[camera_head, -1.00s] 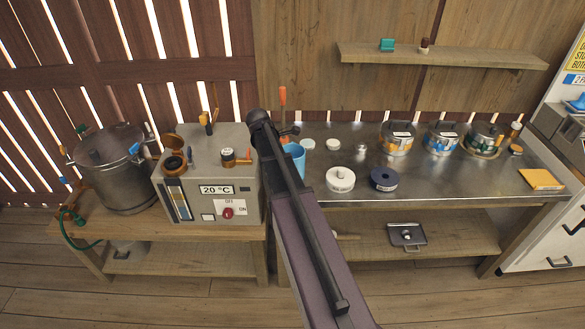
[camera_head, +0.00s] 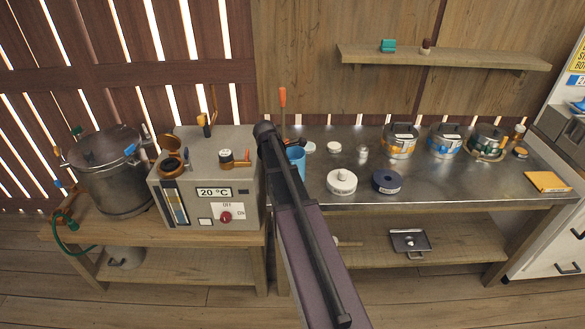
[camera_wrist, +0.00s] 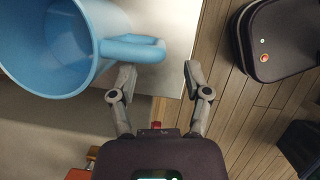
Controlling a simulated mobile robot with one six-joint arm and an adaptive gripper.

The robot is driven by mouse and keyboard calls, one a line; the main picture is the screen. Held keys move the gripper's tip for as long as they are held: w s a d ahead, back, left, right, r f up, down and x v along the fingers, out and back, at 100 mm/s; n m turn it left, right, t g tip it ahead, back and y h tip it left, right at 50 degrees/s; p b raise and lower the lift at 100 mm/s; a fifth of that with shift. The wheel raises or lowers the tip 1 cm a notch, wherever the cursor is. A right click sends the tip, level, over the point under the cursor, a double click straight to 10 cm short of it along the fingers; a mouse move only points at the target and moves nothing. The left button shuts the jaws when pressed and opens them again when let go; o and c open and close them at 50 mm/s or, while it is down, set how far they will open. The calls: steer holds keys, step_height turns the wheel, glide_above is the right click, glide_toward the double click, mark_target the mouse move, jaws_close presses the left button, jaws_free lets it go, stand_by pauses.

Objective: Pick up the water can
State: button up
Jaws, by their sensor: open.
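The blue water can (camera_wrist: 45,45) fills the upper left of the wrist view, its open mouth facing the camera. Its handle (camera_wrist: 135,47) sticks out to the right, toward my gripper (camera_wrist: 157,72). My gripper is open, with one finger near the underside of the handle and the other to its right. The handle's end is just beyond the fingertips, and I cannot tell whether they touch. In the head view the can (camera_head: 297,154) stands at the left end of the metal table, partly hidden by my arm. My gripper is hidden there.
The grey machine (camera_head: 205,180) with a temperature display stands close left of the can. A white round piece (camera_head: 341,183) and a dark blue one (camera_head: 386,181) lie to the right on the metal table (camera_head: 470,185). Several lidded pots stand farther right.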

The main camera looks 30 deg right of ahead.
steer(key=shift+f, duration=0.1)
steer(key=shift+b+x, duration=2.45)
steer(key=shift+x, duration=0.1)
jaws_close()
